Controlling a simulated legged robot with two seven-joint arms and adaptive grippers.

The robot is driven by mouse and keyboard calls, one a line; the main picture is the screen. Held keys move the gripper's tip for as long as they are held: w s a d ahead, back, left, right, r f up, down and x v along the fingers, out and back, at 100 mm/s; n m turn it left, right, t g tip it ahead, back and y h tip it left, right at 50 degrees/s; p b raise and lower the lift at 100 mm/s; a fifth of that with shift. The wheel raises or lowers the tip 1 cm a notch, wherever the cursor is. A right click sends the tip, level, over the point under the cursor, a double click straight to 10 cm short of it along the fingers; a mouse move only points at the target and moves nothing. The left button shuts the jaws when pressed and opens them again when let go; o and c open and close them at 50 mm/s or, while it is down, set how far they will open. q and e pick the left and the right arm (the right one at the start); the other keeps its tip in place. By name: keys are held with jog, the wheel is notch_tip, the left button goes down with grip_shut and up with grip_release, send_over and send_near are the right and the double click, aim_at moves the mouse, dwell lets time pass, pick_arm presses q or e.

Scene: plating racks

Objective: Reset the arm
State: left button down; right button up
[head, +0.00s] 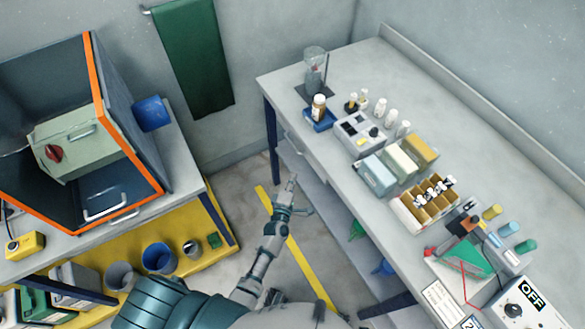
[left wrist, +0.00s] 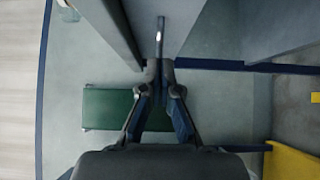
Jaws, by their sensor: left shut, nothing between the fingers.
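My left gripper (head: 291,183) is in the middle of the head view, over the floor gap between the two benches. Its arm reaches up from the bottom of the picture. In the left wrist view the gripper (left wrist: 160,62) points away from the camera, its fingertips together with nothing between them. My right gripper is not in either view.
The left bench holds an orange-edged open cabinet (head: 104,92). Buckets (head: 158,257) stand on a yellow shelf below. A green cloth (head: 194,60) hangs on the wall.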

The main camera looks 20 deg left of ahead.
pick_arm(q)
jog(key=s+d+f+m+g+h, duration=0.2)
jog(key=s+f+m+g, duration=0.3)
jog(key=s+f, duration=0.5)
jog(key=s+d+f+m+g+h, duration=0.2)
jog(key=s+f+m+g, duration=0.2)
jog(key=s+f+m, duration=0.7)
jog(key=s+a+f+m+g+y, duration=0.1)
jog(key=s+a+f+m+g, duration=0.1)
jog(key=s+f, duration=0.5)
jog(key=s+a+f+m+g+y, duration=0.1)
jog(key=s+a+f+m+g, duration=0.2)
jog(key=s, duration=1)
notch_tip(320, 180, down, 4)
jog(key=shift+a+r+g+y, duration=0.1)
jog(key=shift+a+g+y, duration=0.2)
jog(key=shift+a+g, duration=0.7)
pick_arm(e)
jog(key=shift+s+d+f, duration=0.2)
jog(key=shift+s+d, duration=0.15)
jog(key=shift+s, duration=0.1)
pick_arm(q)
jog(key=shift+d, duration=0.45)
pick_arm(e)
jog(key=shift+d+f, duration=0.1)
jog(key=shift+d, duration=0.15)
pick_arm(q)
jog(key=shift+a, duration=0.15)
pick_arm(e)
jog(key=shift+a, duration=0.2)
